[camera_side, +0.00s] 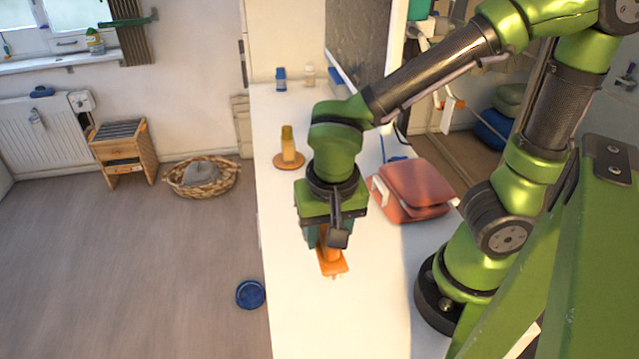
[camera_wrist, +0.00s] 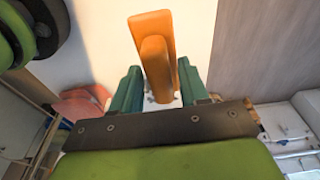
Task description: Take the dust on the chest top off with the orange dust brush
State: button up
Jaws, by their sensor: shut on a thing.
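The orange dust brush (camera_side: 332,264) is under my gripper (camera_side: 326,238), over the white worktop, with pale bristles just showing below it. I cannot tell whether it touches the worktop. In the wrist view the brush (camera_wrist: 152,35) stands between the two teal fingers of my gripper (camera_wrist: 158,70), which is shut on its handle.
The white worktop (camera_side: 375,310) is clear in front. A red folded item (camera_side: 412,188) lies right of my gripper, and a yellow-green bottle-like thing on a round orange base (camera_side: 288,150) stands behind. A wicker basket (camera_side: 203,178) and blue round object (camera_side: 250,294) are on the floor.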

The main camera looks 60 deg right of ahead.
jog(key=w+d+f+m+g, duration=0.1)
jog(key=w+d+m, duration=0.3)
jog(key=d, duration=0.3)
jog(key=w+d+f+m, duration=0.1)
jog(key=w+d+m, duration=0.4)
jog(key=d, duration=0.2)
jog(key=shift+h, duration=0.3)
jog(key=shift+s+a+f, duration=0.1)
jog(key=shift+s+f, duration=0.05)
jog(key=shift+f, duration=3.7)
jog(key=shift+w+d+f, duration=0.3)
jog(key=shift+w+d, duration=0.45)
jog(key=shift+w, duration=0.05)
jog(key=shift+c, duration=0.4)
jog(key=shift+w+d, duration=1.35)
jog(key=shift+s+a, duration=2.05)
jog(key=shift+a, duration=0.05)
jog(key=shift+w+a, duration=0.7)
jog(key=shift+a, duration=0.1)
jog(key=shift+w+d, duration=2.1)
jog(key=shift+w, duration=0.05)
jog(key=shift+s+a, duration=2.1)
notch_tip(320, 180, up, 8)
jog(key=shift+r, duration=0.2)
